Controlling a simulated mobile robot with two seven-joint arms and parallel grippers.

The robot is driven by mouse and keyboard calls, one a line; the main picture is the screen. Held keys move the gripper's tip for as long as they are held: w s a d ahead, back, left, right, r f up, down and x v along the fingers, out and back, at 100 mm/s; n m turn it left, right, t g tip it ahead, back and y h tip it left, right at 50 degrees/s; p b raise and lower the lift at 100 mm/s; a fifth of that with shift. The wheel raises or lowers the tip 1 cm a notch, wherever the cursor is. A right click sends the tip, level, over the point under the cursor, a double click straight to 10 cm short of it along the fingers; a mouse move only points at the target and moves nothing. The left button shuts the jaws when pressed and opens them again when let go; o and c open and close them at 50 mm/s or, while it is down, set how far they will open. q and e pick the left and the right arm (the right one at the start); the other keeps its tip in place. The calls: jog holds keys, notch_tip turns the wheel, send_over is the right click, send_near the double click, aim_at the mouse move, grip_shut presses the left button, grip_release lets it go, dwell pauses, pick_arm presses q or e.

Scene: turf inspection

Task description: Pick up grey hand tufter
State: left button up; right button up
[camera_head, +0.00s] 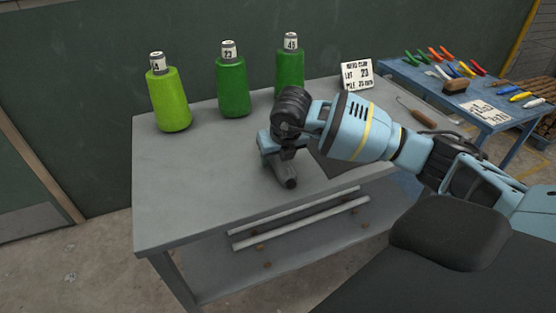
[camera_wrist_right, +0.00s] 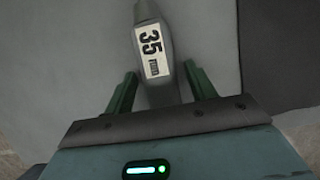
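The grey hand tufter (camera_head: 287,178) lies on the grey table, partly hidden under my right gripper (camera_head: 284,155) in the head view. In the right wrist view the tufter (camera_wrist_right: 152,45) carries a white label reading 35. There, the two green fingers of my right gripper (camera_wrist_right: 160,75) are apart, one on each side of the tufter's near part, with a visible gap on both sides. The tufter's far end runs out of the top of that view. My left gripper is not in view.
The grey table (camera_head: 185,200) also holds a light green bottle (camera_head: 168,98), two darker green bottles (camera_head: 233,88) (camera_head: 290,65), a sign (camera_head: 357,75) and a wooden-handled tool (camera_head: 415,112). A blue table (camera_head: 435,85) with coloured tools stands at right.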

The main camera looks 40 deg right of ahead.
jog(key=c, duration=1)
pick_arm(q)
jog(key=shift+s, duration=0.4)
pick_arm(e)
jog(key=shift+c, duration=0.2)
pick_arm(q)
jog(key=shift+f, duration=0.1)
pick_arm(e)
jog(key=shift+r, duration=0.2)
